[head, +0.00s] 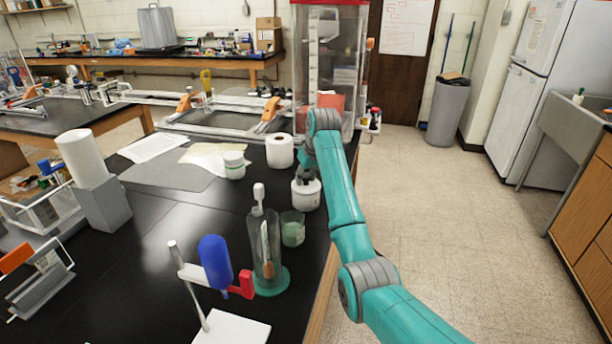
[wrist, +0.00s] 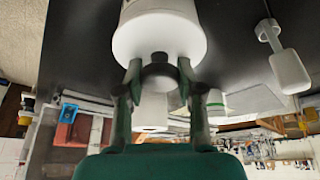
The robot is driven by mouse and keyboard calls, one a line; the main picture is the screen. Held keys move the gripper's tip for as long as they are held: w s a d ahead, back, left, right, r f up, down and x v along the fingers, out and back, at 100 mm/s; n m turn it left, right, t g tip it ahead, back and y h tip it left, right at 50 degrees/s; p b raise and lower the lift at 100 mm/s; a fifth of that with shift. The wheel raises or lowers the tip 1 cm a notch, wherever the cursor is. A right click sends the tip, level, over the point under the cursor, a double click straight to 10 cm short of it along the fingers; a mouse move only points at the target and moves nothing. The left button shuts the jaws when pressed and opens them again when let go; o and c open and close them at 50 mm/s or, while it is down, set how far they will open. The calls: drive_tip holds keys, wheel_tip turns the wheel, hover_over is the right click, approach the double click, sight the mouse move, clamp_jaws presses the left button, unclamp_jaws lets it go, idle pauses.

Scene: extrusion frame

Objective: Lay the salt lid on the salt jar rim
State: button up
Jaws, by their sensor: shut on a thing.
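The white salt jar (head: 306,196) stands near the right edge of the black bench in the head view. My gripper (head: 305,179) is right over its top. In the wrist view, my gripper (wrist: 160,74) is shut with its two fingers on either side of the dark knob of the salt lid (wrist: 159,38). The lid is white and round, and its face fills the top middle of that view. The white jar wall (wrist: 155,6) shows just beyond it. The lid lies at or very close to the jar rim; I cannot tell whether they touch.
A paper roll (head: 279,151) and a white jar with a green band (head: 234,166) stand behind and to the left. A green tumbler (head: 292,229) and a tall clear holder (head: 265,247) stand in front. A blue bottle on a stand (head: 216,262) is nearer.

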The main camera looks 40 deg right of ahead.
sight(311, 189)
drive_tip(key=shift+f, duration=0.1)
drive_tip(key=o, duration=1.1)
drive_tip(key=v, duration=0.7)
drive_tip(key=shift+r, duration=0.25)
drive_tip(key=shift+s, duration=0.15)
